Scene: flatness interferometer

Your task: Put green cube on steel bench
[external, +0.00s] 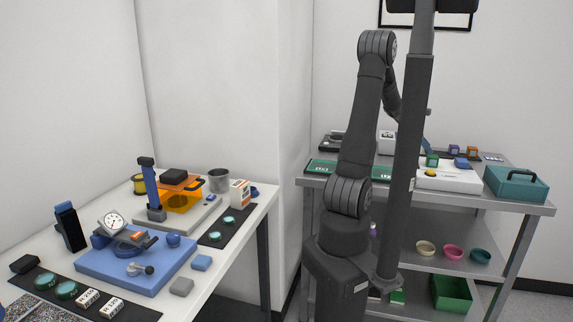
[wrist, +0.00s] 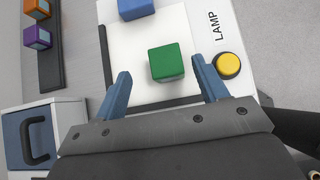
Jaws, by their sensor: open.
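The green cube (wrist: 166,62) sits on the white panel of a box marked LAMP (wrist: 187,20). In the external view the green cube (external: 432,160) shows on the white box (external: 450,179) just right of my dark arm column. My gripper (wrist: 160,67) is open, with one blue finger on each side of the cube in the wrist view. I cannot tell whether the fingertips are down at its height. In the external view most of my gripper is hidden behind the column. The steel bench (external: 520,207) is the grey table with shelves on the right, under the white box.
A blue cube (wrist: 136,8) lies on the same panel, and a yellow button (wrist: 228,65) is at its right. Purple (wrist: 37,37) and orange (wrist: 37,8) cubes stand on a black strip. A teal case (external: 516,183) is at the bench's right end. Bare steel shows around the white box.

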